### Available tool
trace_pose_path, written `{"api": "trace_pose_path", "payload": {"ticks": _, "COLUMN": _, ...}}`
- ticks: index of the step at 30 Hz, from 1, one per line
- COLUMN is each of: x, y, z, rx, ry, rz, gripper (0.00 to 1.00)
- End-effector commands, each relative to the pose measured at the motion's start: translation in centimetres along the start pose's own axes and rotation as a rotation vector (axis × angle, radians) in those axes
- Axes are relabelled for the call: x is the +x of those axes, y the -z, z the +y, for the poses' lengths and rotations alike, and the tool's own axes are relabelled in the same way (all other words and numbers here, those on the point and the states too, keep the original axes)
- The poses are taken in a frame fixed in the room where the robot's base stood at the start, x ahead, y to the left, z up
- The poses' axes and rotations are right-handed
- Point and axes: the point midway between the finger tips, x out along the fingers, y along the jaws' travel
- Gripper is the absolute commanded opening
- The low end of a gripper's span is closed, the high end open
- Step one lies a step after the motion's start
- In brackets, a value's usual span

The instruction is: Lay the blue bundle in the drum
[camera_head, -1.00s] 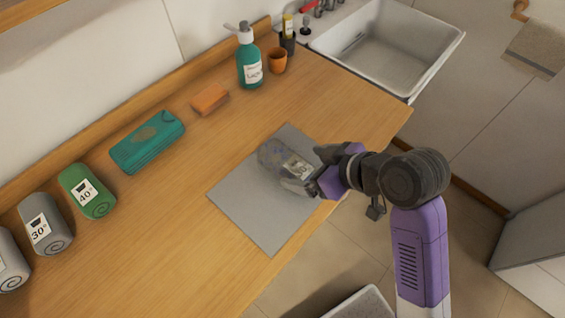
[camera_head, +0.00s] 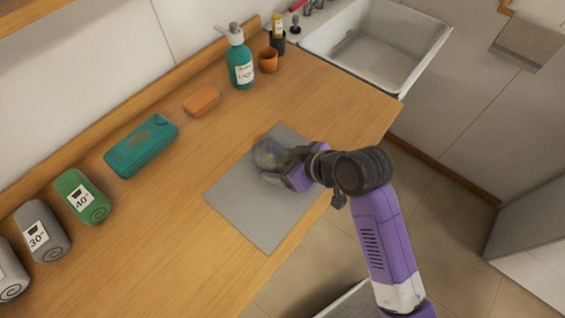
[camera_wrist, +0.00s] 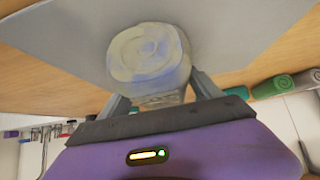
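The blue bundle (camera_head: 268,153), a mottled blue-grey and yellowish roll, is over the grey mat (camera_head: 245,205) on the wooden counter. My gripper (camera_head: 287,163) reaches in from the right and is shut on it. In the wrist view the bundle (camera_wrist: 145,52) shows its coiled round end, with a gripper finger on either side (camera_wrist: 163,95). Its label is turned out of sight. Whether it touches the mat is unclear. I cannot make out a drum in either view.
Rolled bundles, green (camera_head: 83,196) and grey (camera_head: 43,232), and a teal case (camera_head: 141,145) line the left. An orange block (camera_head: 202,100), pump bottle (camera_head: 239,62) and orange cup (camera_head: 268,60) stand behind. A sink (camera_head: 375,50) is at the back right. The counter's front is clear.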

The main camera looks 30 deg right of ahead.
Motion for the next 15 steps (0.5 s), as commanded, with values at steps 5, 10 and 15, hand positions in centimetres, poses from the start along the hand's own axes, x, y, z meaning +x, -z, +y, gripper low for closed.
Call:
{"api": "trace_pose_path", "payload": {"ticks": 5, "x": -0.02, "y": 0.00, "z": 0.01, "rx": 0.000, "ry": 0.000, "rz": 0.000, "gripper": 0.36}}
{"api": "trace_pose_path", "payload": {"ticks": 10, "x": -0.05, "y": 0.05, "z": 0.02, "rx": 0.000, "ry": -0.001, "rz": 0.001, "gripper": 0.09}}
{"api": "trace_pose_path", "payload": {"ticks": 15, "x": -0.08, "y": 0.08, "z": 0.02, "rx": 0.000, "ry": -0.001, "rz": 0.001, "gripper": 0.09}}
